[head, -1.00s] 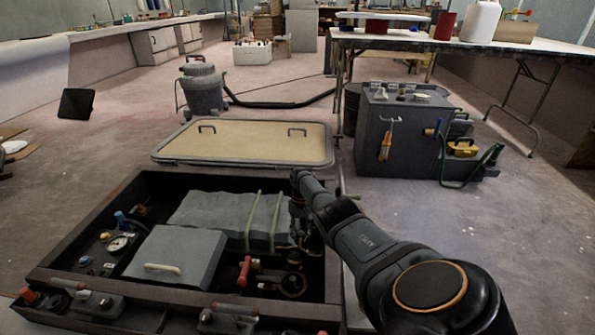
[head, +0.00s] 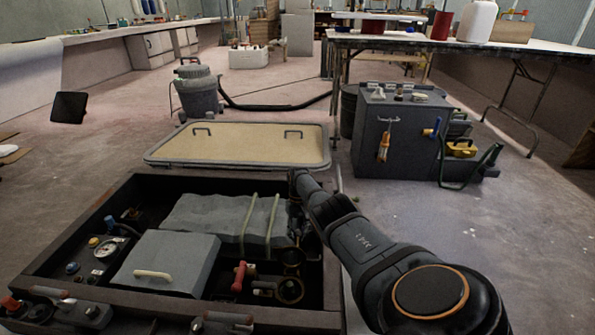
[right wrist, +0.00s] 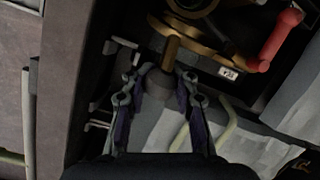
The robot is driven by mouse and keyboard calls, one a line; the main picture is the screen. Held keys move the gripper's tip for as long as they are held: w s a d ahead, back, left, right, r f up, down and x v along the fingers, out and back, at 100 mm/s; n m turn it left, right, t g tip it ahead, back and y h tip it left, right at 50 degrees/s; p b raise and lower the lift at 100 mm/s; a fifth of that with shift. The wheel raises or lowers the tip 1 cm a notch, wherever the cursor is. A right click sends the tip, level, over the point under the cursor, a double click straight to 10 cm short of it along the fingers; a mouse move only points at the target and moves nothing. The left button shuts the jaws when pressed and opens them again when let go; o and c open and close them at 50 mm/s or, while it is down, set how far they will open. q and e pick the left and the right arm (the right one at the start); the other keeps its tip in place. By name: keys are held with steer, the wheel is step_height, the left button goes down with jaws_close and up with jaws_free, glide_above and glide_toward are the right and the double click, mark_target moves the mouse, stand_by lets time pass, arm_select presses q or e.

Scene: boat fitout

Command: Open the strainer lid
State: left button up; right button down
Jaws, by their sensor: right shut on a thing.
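The strainer (head: 290,290) appears to be the round dark fitting with a brass-coloured rim in the front right corner of the open bilge box. In the right wrist view, brass-coloured round parts (right wrist: 205,32) show at the top. My right gripper (right wrist: 160,84) reaches down into the box's right side. Its fingers are closed around a dark, rounded knob-like piece (right wrist: 168,86) with a brass rod (right wrist: 171,52) sticking out. I cannot tell whether this piece belongs to the strainer lid. In the head view my arm hides most of this grip. My left gripper is not in view.
A red-handled valve (head: 239,277) sits beside the strainer, and also shows in the right wrist view (right wrist: 281,38). A grey strapped block (head: 215,218) and a grey lidded box (head: 168,262) fill the middle. A beige hatch panel (head: 240,145) lies behind; a grey cabinet (head: 395,150) stands right.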

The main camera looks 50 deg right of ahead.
steer(key=c, duration=1.4)
jaws_free()
steer(key=shift+d+r, duration=0.15)
steer(key=shift+d, duration=0.05)
steer(key=shift+o, duration=0.2)
steer(key=shift+a, duration=0.1)
steer(key=v, duration=1.2)
steer(key=shift+a, duration=0.1)
